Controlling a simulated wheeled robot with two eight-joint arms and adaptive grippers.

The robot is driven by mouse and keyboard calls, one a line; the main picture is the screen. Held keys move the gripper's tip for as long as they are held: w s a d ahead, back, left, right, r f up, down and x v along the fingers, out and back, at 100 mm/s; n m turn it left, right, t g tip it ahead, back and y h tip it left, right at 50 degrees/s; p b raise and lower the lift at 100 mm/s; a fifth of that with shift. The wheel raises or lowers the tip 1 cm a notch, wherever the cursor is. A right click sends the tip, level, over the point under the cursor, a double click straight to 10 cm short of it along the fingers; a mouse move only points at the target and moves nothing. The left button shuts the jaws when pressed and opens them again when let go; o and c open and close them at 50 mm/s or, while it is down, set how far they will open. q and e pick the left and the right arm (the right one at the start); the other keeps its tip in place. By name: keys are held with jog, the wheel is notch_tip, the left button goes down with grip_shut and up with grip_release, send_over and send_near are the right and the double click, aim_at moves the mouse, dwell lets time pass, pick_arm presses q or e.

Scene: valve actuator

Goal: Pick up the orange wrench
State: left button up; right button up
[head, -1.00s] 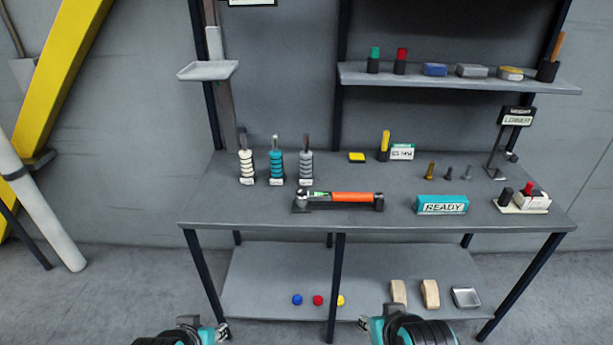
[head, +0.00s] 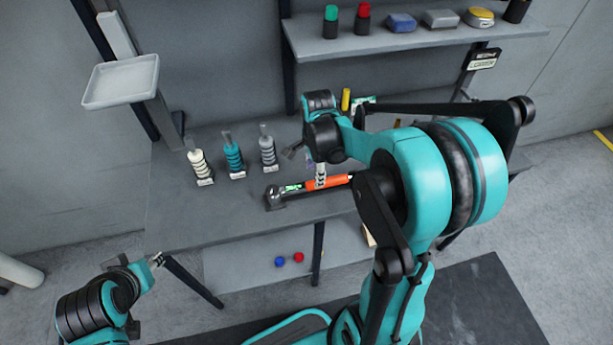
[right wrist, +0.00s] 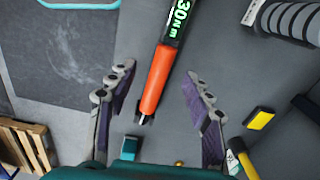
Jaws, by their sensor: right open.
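The orange wrench (head: 325,183) lies on the grey workbench, its dark ratchet head (head: 275,194) toward the left. In the right wrist view its orange grip (right wrist: 157,78) runs between my spread fingers, with a black section reading "30 Nm" above. My right gripper (head: 306,164) is open over the wrench in the head view. In the right wrist view the gripper (right wrist: 158,82) has clear gaps on both sides of the grip. My right arm hides the wrench's right end in the head view. My left gripper (head: 157,261) is at the lower left, away from the wrench; its opening is unclear.
Ringed cream (head: 200,166), teal (head: 233,158) and grey (head: 267,152) cylinders stand left of and behind the wrench. A shelf (head: 400,58) with small objects hangs above. A white tray (head: 121,82) is at the left. The bench's front left (head: 190,225) is clear.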

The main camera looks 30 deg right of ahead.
aim_at(313, 185)
jog(key=shift+w+d+f+m, duration=0.15)
jog(key=shift+d+m, duration=0.1)
jog(key=shift+m, duration=0.05)
jog(key=f+b, duration=0.1)
jog(key=f, duration=0.4)
jog(key=f+b, duration=0.1)
jog(key=f, duration=0.2)
jog(key=shift+w+a+b, duration=0.15)
jog(key=shift+w+b, duration=0.15)
jog(key=shift+r, duration=0.1)
grip_shut()
